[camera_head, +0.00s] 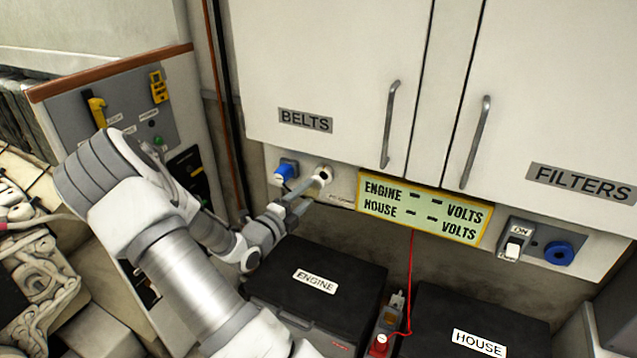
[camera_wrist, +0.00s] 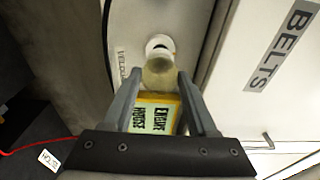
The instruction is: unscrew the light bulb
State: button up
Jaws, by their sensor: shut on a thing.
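The pale, rounded light bulb (camera_wrist: 158,73) sits at a white round socket (camera_wrist: 160,44) on the panel below the cabinets. In the head view the socket (camera_head: 325,172) shows just beyond my fingertips, and the bulb is hard to make out there. My gripper (camera_head: 303,197) reaches up to it from the lower left. In the wrist view, my gripper (camera_wrist: 160,75) has one finger on each side of the bulb and is shut on it. The bulb's base is hidden behind its globe, so its thread cannot be seen.
A blue knob (camera_head: 286,171) is close left of the socket. A yellow voltage sign (camera_head: 424,209) is to its right. Cabinet doors with handles (camera_head: 390,125) are above. The black ENGINE box (camera_head: 345,275) and HOUSE box (camera_head: 515,320) stand below, with a red wire (camera_head: 410,270) between them.

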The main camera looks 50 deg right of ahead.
jog(key=shift+s+a, duration=0.25)
jog(key=shift+a, duration=0.5)
jog(key=shift+s+a, duration=0.2)
jog(key=shift+a, duration=0.55)
